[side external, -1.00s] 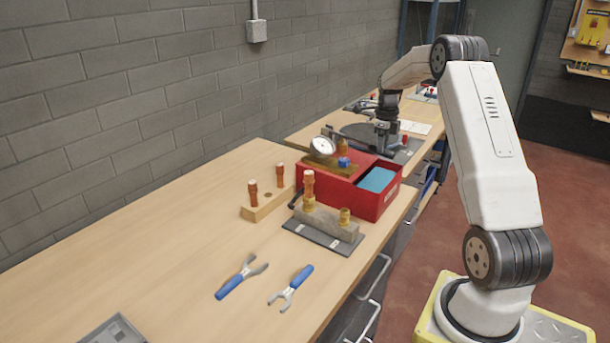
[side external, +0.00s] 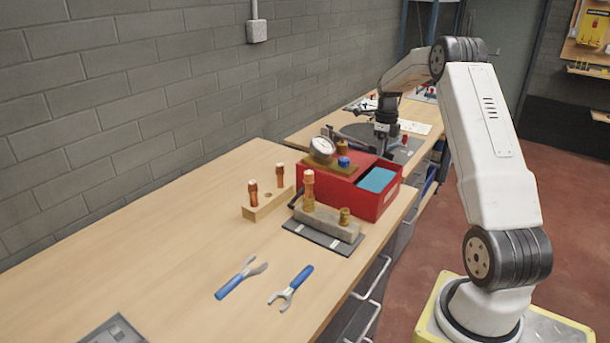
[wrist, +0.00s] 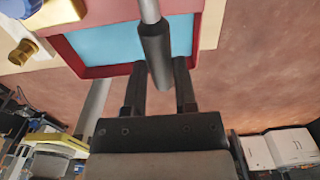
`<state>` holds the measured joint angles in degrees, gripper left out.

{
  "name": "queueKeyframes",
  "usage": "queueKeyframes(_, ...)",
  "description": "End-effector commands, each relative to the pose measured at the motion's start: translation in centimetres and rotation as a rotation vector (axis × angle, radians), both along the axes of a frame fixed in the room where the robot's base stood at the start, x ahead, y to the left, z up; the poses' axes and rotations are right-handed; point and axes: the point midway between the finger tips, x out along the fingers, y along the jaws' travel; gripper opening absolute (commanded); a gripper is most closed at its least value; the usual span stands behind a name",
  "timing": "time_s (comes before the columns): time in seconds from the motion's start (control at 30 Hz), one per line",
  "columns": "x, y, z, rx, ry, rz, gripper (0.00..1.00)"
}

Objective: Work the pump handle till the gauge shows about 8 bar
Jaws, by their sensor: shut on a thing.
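The test pump is a red open tank (side external: 368,213) with blue water (side external: 377,180) in it, standing on the bench. Its round white gauge (side external: 321,149) sits on top at the left; the needle is too small to read. A blue knob (side external: 343,162) is beside it. The pump handle is a grey bar with a black grip (wrist: 156,55), seen in the wrist view. My gripper (wrist: 160,75) is shut on the black grip, above the water tank. In the side view my gripper (side external: 382,152) is behind the tank, partly hidden.
In front of the tank stands a block with brass and copper fittings (side external: 325,222) on a dark plate. A wooden holder (side external: 268,204) with copper pieces is to its left. Blue-handled tools (side external: 241,278) lie nearer.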

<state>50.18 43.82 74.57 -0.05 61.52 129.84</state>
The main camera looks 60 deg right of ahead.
Motion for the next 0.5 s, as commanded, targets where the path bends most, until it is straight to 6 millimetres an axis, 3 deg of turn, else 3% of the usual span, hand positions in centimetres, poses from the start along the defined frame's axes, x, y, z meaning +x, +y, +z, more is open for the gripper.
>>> queueKeyframes(0.5, -0.03, 0.01, 0.11, 0.001, 0.001, 0.0, 0.22)
